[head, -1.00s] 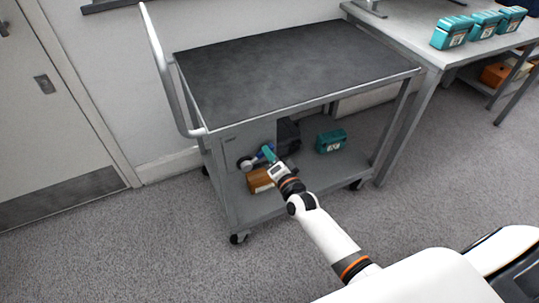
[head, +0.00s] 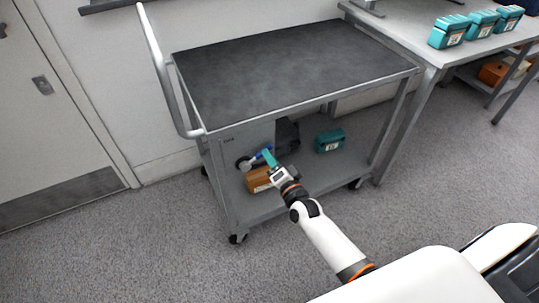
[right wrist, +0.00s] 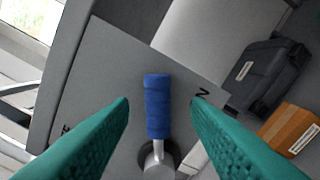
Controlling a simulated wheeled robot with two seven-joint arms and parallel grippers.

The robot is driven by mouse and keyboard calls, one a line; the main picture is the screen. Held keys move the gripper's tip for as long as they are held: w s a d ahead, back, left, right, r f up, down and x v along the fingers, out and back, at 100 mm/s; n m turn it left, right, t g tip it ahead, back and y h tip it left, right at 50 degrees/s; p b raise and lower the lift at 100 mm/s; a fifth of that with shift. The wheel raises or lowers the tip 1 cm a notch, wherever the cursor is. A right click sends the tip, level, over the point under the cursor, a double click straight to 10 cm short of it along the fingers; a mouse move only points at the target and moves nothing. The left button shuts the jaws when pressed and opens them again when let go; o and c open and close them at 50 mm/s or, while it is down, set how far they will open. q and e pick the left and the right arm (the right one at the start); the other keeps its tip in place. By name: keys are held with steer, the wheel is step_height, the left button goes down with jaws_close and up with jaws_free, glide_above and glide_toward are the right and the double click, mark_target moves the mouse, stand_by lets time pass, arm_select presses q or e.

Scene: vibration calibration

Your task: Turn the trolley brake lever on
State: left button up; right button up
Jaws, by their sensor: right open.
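The trolley (head: 300,70) stands against the wall with a grey side panel (head: 226,150) below its top. The brake lever has a blue grip (right wrist: 157,105) and a round metal hub (right wrist: 158,160) on that panel; the hub also shows in the head view (head: 244,164). In the right wrist view the blue grip points up the picture, between my fingers and apart from both. My right gripper (head: 269,157) is open in front of the lever, its teal fingers partly hiding the lever in the head view. My left gripper is not in view.
An orange-brown box (head: 259,180), a dark case (head: 288,134) and a teal box (head: 330,141) sit on the trolley's lower shelf. A table (head: 400,35) with several teal boxes stands to the right. The carpet in front of the trolley is clear.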

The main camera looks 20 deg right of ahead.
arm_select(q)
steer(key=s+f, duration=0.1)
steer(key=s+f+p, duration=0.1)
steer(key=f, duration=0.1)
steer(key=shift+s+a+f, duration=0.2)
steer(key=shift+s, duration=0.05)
arm_select(e)
steer(key=s, duration=1)
steer(key=shift+d, duration=0.15)
